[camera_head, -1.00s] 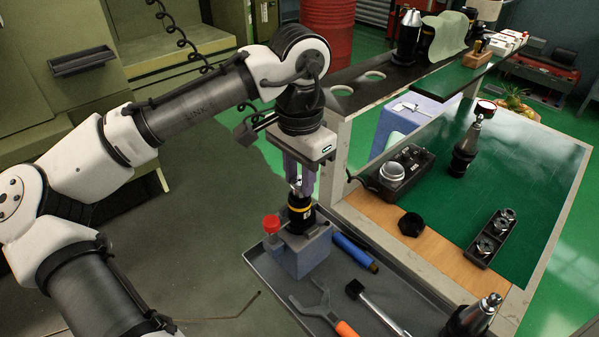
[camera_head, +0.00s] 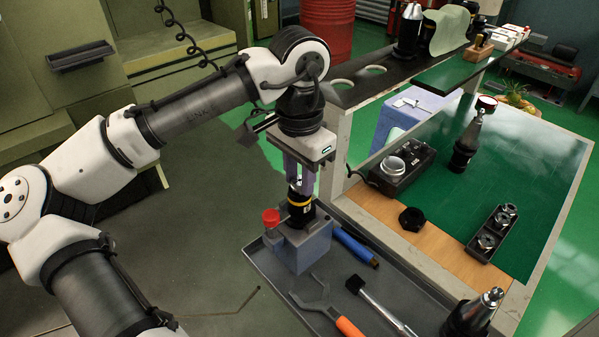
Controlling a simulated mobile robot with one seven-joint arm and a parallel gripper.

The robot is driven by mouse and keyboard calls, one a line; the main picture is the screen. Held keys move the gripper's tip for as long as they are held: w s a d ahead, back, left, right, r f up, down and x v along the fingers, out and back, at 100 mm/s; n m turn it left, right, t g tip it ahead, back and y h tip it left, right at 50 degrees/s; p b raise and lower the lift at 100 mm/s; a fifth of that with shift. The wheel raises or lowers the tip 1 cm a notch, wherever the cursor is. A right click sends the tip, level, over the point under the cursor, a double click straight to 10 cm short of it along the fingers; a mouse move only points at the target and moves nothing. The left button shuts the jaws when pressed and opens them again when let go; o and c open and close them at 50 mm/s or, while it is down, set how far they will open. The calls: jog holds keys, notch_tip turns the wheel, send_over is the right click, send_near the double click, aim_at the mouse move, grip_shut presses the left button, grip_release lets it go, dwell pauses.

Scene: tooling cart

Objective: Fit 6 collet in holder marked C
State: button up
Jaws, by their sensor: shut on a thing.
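My gripper (camera_head: 298,185) points straight down at the cart's front left, its fingers shut on a small silvery piece that looks like a collet. The piece is mostly hidden between the fingers. Directly below is a black tool holder (camera_head: 301,211) with a yellow band, upright in a grey block (camera_head: 303,250) with a red knob. A pale mark shows on the holder, too small to read. I cannot tell how deep the piece sits in the holder. A dark tray (camera_head: 472,243) holds several metal collets on the right. A black nut (camera_head: 411,219) lies on the wooden strip.
The lower tray (camera_head: 268,262) holds a blue-handled tool (camera_head: 356,246), an orange-handled wrench (camera_head: 346,325) and a black-headed tool (camera_head: 381,305). Other holders stand on the green mat (camera_head: 465,150) and at the front corner (camera_head: 472,314). A grey box device (camera_head: 403,168) is behind the nut.

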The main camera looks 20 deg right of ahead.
dwell(0.4)
jog(key=o, duration=1.1)
notch_tip(320, 180, up, 14)
jog(key=shift+b, duration=0.35)
